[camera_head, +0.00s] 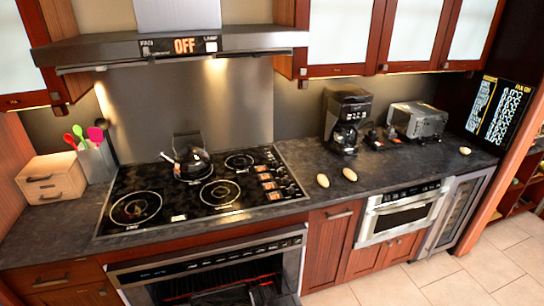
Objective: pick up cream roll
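Two small, pale tan oval rolls lie on the dark countertop right of the cooktop: one roll (322,180) nearer the cooktop and another roll (350,174) just to its right. A third small pale item (465,150) lies farther right on the counter. They look alike at this size, and I cannot tell which is the cream roll. Neither of my grippers is recognisable in the head view. Nothing is seen touching the rolls.
A black cooktop (198,190) with a kettle (192,163) is on the left. A coffee maker (345,117) and a toaster oven (418,121) stand behind the rolls. A microwave drawer (400,213) is under the counter. The counter (400,172) around the rolls is clear.

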